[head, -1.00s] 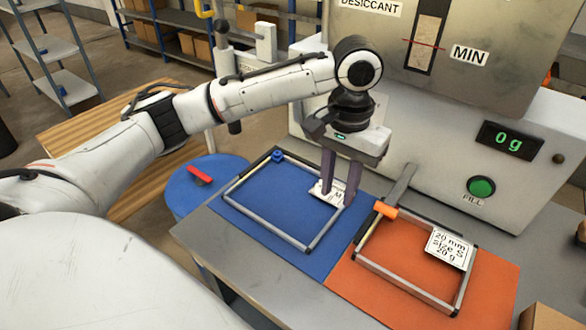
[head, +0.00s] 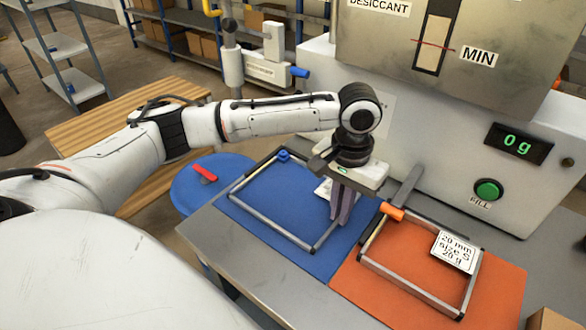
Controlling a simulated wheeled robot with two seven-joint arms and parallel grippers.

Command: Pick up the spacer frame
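One grey spacer frame (head: 270,229) with dark corners and a blue plug lies on the blue mat (head: 285,205). Its white label (head: 323,187) is mostly hidden behind my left gripper. My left gripper (head: 342,222) points down at this frame's right bar, its fingers close together around it; the exact contact is hidden. The frame appears flat on the mat. A second spacer frame (head: 405,287) with an orange plug and a label reading 20 mm, size S, 20 g lies on the orange mat (head: 495,310). My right gripper is not in view.
The desiccant machine (head: 450,140) with a 0 g display (head: 518,143) and a green FILL button (head: 488,190) stands behind the mats. A blue drum (head: 190,190) with a red handle stands left of the grey table (head: 225,245).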

